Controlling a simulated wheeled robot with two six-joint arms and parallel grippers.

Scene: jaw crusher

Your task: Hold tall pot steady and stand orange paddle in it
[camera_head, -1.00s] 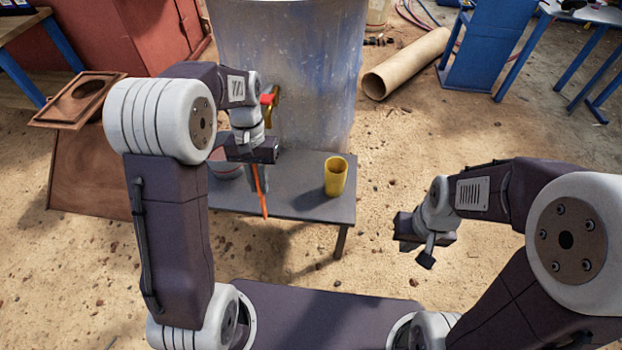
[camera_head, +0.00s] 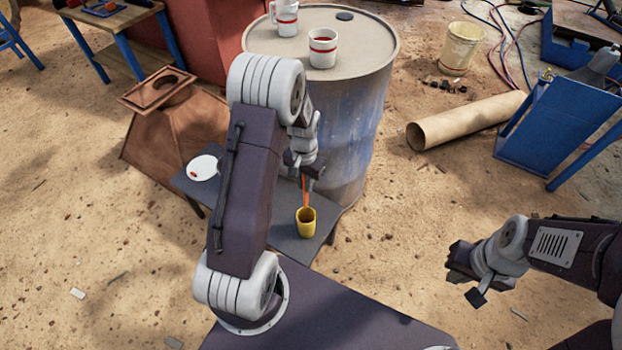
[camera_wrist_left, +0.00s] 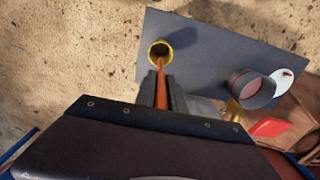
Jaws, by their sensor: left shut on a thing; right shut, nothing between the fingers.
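The tall yellow pot (camera_head: 306,224) stands upright on the small grey table, and it shows from above in the left wrist view (camera_wrist_left: 160,49). My left gripper (camera_head: 309,181) is shut on the orange paddle (camera_head: 305,197), above the far side of the pot. The paddle hangs down, and in the left wrist view (camera_wrist_left: 161,88) its lower end overlaps the pot's mouth. I cannot tell whether the tip is inside or just above the rim. My right gripper (camera_head: 467,277) is shut and empty, well to the right of the table, apart from the pot.
The grey table (camera_head: 283,237) also bears a white plate (camera_head: 203,167) with a red bit. A large blue drum (camera_head: 350,120) with mugs on top stands behind. A cardboard tube (camera_head: 465,122) lies right.

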